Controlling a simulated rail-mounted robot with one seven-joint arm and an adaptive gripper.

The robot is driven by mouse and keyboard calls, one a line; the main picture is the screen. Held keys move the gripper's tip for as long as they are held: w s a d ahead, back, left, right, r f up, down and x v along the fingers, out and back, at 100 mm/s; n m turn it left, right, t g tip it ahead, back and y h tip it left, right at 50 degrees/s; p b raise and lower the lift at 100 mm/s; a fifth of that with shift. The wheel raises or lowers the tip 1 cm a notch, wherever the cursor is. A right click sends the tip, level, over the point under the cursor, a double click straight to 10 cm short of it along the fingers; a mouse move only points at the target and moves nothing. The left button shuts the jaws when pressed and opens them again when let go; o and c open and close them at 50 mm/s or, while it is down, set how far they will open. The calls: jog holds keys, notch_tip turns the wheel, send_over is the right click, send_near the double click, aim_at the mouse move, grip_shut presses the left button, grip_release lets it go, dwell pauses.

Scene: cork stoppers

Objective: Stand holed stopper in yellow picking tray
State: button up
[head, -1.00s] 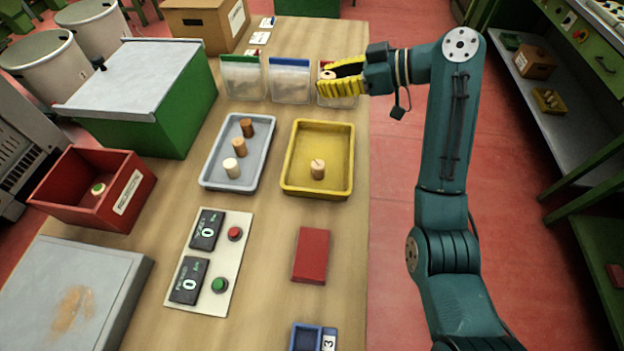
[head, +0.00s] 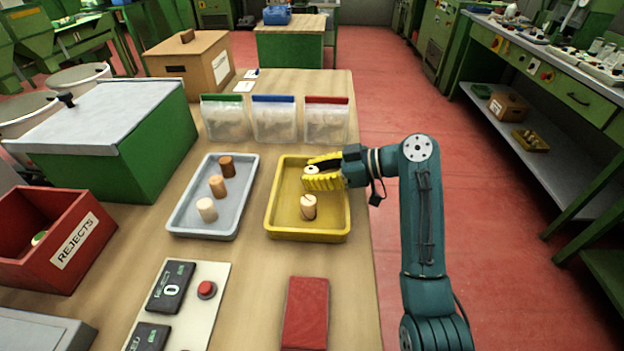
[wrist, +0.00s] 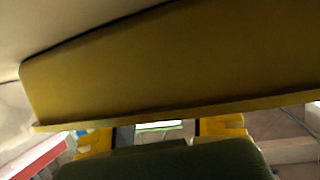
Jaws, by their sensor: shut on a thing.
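The yellow picking tray (head: 335,235) stands at the right edge of the bench. My gripper (head: 318,174) reaches into its back half from the right. It is shut on a pale stopper (head: 312,169) with a dark hole in its top, which looks upright. The fingers hide most of it, and I cannot tell whether its base touches the tray floor. Another pale stopper (head: 308,207), with a dark line across its top, stands in front in the tray. In the wrist view the yellow tray wall (wrist: 160,70) is close and the finger tips (wrist: 155,133) show below it; the stopper is not discernible there.
A grey tray (head: 177,221) with three stoppers, pale to brown, stands to the left. Several bags (head: 273,121) with coloured tops stand behind the trays. A red rejects bin (head: 75,245), a button panel (head: 222,282) and a red block (head: 305,315) are nearer.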

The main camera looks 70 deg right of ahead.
jog(key=o, duration=0.7)
jog(key=shift+s+d+r, duration=0.1)
jog(key=shift+s+r, duration=0.1)
jog(key=shift+r, duration=0.05)
jog(key=p+v, duration=0.4)
jog(key=v, duration=0.6)
jog(key=shift+s+r, duration=0.2)
jog(key=shift+s, duration=0.1)
jog(key=shift+s+d, duration=0.1)
jog(key=shift+s, duration=0.3)
